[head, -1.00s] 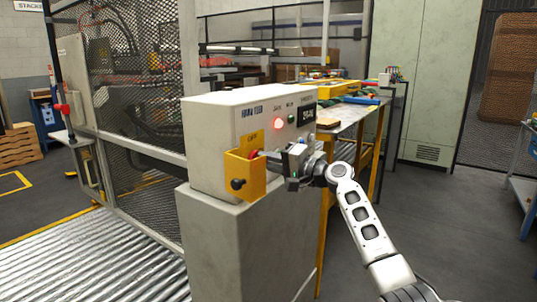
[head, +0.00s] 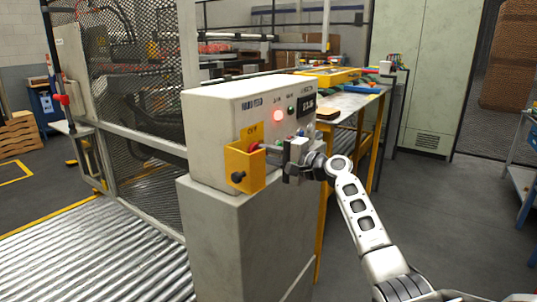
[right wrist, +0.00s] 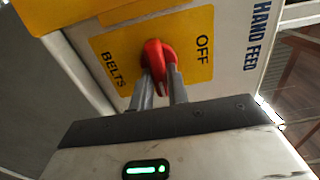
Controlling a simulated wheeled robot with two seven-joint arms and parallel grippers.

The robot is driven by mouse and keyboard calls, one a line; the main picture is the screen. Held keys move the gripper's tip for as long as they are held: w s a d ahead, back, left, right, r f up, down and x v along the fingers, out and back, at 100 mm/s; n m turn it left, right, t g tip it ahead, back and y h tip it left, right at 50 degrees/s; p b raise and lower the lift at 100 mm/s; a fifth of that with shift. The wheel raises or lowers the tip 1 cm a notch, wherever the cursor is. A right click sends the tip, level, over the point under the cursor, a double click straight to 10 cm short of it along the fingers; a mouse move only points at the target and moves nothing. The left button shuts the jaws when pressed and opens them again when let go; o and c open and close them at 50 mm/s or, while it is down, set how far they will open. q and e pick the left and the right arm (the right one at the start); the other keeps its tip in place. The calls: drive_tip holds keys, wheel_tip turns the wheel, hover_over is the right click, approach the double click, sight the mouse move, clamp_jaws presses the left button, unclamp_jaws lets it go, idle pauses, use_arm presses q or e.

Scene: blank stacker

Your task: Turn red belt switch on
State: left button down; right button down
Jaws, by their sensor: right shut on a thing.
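The red belt switch (right wrist: 154,60) is a red knob on a yellow plate (right wrist: 188,28) marked OFF and BELTS. My right gripper (right wrist: 160,86) has its two fingers on either side of the knob, shut on it. In the head view the red knob (head: 254,148) shows only slightly, behind the edge of a yellow guard box (head: 244,168) on the control box (head: 212,115). My right gripper (head: 278,152) reaches in from the right at that guard. How far the knob is turned is hard to tell. My left gripper is not in view.
The control box stands on a grey pedestal (head: 235,240). A lit red lamp (head: 278,116) and a dark display (head: 305,107) are on its face. A roller conveyor (head: 85,260) lies left, a work table (head: 345,112) behind. The floor to the right is open.

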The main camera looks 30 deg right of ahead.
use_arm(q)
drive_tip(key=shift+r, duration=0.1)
use_arm(e)
drive_tip(key=c, duration=1.4)
unclamp_jaws()
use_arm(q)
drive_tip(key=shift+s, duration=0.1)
use_arm(e)
drive_tip(key=shift+o, duration=0.2)
use_arm(q)
drive_tip(key=b, duration=0.1)
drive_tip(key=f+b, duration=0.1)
drive_tip(key=b, duration=0.1)
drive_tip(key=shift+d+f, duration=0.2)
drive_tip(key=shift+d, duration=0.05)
use_arm(e)
drive_tip(key=v, duration=1.6)
drive_tip(key=shift+f, duration=0.1)
